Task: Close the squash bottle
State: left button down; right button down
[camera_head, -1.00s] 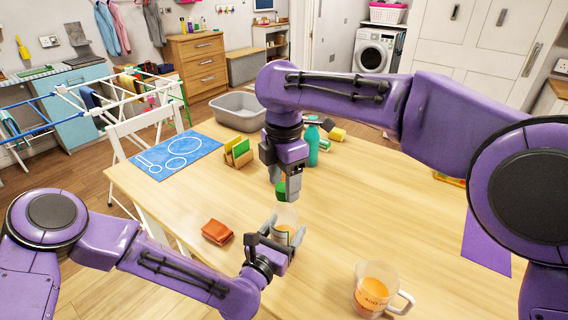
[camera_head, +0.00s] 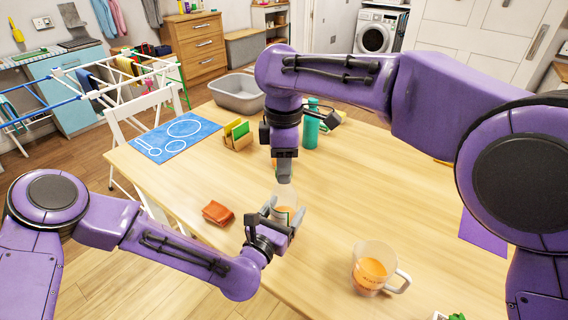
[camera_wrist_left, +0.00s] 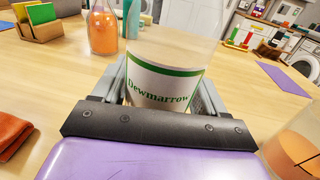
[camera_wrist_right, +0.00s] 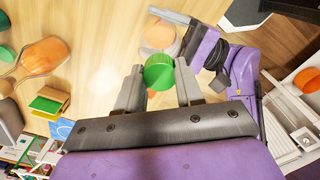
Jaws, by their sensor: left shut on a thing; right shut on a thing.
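The squash bottle (camera_head: 285,197) stands on the table, a clear bottle with a green-edged "Dewmarrow" label that shows in the left wrist view (camera_wrist_left: 165,84). My left gripper (camera_head: 282,212) is shut around its body from the side. My right gripper (camera_head: 285,180) points down right over the bottle's top. In the right wrist view it is shut on a green cap (camera_wrist_right: 158,72), with the bottle's orange content (camera_wrist_right: 160,34) beyond. The fingers hide the cap in the head view. I cannot tell whether the cap touches the bottle's neck.
A clear jug (camera_head: 372,268) of orange drink stands to the right. The table's right middle is clear.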

jog(key=m, duration=0.3)
jog(key=shift+m, duration=0.3)
jog(key=m, duration=0.5)
jog(key=c, duration=0.6)
grip_release()
jog(key=shift+c, duration=0.2)
pick_arm(q)
grip_release()
pick_arm(e)
notch_tip(320, 180, up, 12)
pick_arm(q)
jog(key=shift+s, duration=0.1)
pick_arm(e)
jog(key=shift+f, duration=0.1)
